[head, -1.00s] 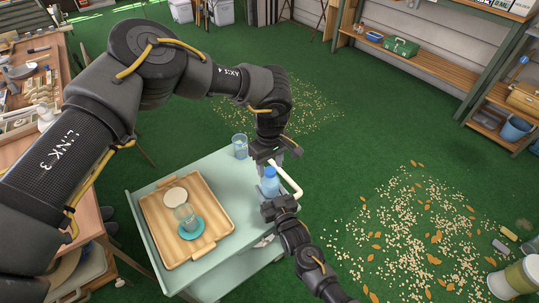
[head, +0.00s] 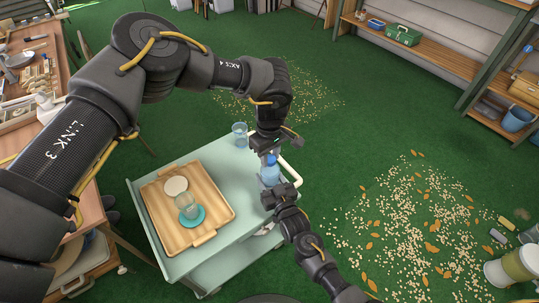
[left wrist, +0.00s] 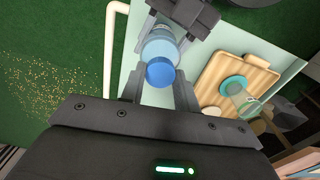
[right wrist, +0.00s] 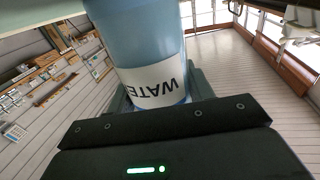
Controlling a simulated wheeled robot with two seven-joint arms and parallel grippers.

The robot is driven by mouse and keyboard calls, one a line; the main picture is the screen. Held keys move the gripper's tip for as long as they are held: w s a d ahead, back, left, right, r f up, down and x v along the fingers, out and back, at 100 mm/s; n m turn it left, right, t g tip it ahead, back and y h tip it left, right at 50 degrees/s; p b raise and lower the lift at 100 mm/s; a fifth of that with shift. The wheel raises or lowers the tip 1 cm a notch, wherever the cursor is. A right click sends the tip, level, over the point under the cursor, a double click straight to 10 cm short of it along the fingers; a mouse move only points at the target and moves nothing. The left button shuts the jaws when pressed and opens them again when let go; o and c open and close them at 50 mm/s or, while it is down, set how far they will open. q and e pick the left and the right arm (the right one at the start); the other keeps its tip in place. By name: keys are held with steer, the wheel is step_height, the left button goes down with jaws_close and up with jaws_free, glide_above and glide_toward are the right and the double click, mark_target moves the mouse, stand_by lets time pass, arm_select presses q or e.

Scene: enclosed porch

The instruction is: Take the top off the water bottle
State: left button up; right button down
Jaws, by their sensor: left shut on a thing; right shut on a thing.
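The water bottle (head: 270,178) is light blue and stands upright at the right side of the pale green cart. Its white WATER label (right wrist: 155,85) shows in the right wrist view. My right gripper (head: 278,194) is shut on the bottle's body from the near side. The blue top (left wrist: 160,72) is between the fingers of my left gripper (left wrist: 158,92), which is shut on it from above. The top also shows in the head view (head: 271,158), over the bottle. I cannot tell whether it still touches the bottle's neck.
A blue glass (head: 240,134) stands at the cart's far edge. A cream handle (head: 290,166) runs beside the bottle.

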arm_select(q)
steer(key=n, duration=0.4)
steer(key=shift+s+n, duration=0.1)
steer(key=shift+n, duration=0.3)
steer(key=n, duration=1.6)
steer(key=shift+n, duration=0.4)
steer(key=n, duration=0.5)
steer(key=shift+s, duration=0.1)
steer(key=n, duration=0.5)
steer(key=shift+n, duration=0.3)
arm_select(e)
steer(key=shift+d, duration=0.1)
arm_select(q)
steer(key=n, duration=0.7)
steer(key=shift+n, duration=0.3)
steer(key=n, duration=0.7)
steer(key=shift+r, duration=0.1)
steer(key=n, duration=0.6)
steer(key=shift+d, duration=0.1)
steer(key=shift+d, duration=0.1)
